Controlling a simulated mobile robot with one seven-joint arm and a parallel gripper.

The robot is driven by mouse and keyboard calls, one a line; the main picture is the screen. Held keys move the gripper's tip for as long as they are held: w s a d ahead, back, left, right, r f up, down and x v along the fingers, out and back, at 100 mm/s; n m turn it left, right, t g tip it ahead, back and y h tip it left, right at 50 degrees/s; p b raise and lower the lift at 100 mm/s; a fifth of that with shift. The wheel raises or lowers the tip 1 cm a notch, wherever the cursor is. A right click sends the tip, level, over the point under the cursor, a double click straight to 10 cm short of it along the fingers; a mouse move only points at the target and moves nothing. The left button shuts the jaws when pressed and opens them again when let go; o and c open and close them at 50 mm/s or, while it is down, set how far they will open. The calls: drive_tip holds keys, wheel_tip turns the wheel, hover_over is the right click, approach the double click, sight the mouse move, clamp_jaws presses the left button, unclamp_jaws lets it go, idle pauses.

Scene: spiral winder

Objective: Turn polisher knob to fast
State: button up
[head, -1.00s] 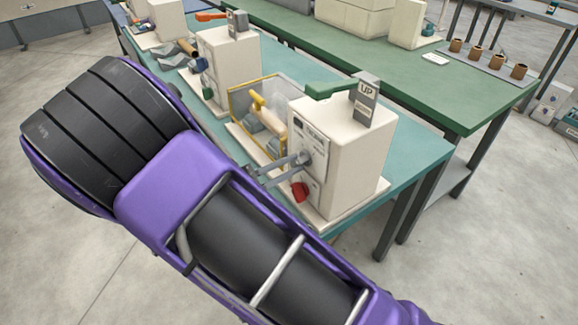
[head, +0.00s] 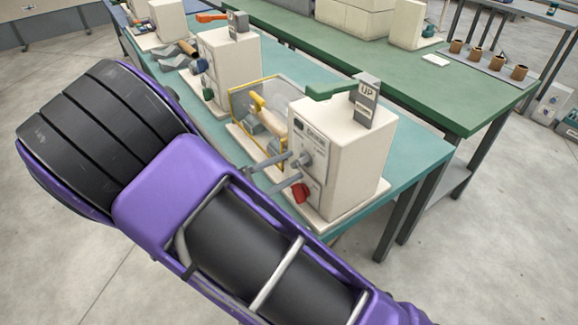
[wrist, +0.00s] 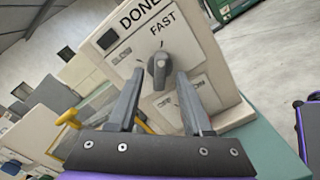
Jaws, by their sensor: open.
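The machine (head: 345,155) is a cream box on the teal bench. Its front panel carries a grey knob (wrist: 158,68), which also shows in the head view (head: 305,159). In the wrist view SLOW is printed left of the knob and FAST above it. The knob's ridge looks roughly upright in that view, but its exact setting is hard to read. My gripper (wrist: 160,78) is open in front of the panel, with one finger on each side of the knob's lower part. In the head view (head: 293,167) the fingertips are close to the panel. Contact cannot be told.
A red knob (head: 301,193) sits low on the same panel, near my lower finger. Open floor lies at the near side.

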drive_tip(key=v, duration=1.6)
drive_tip(key=shift+s+a, duration=0.2)
drive_tip(key=shift+a, duration=0.05)
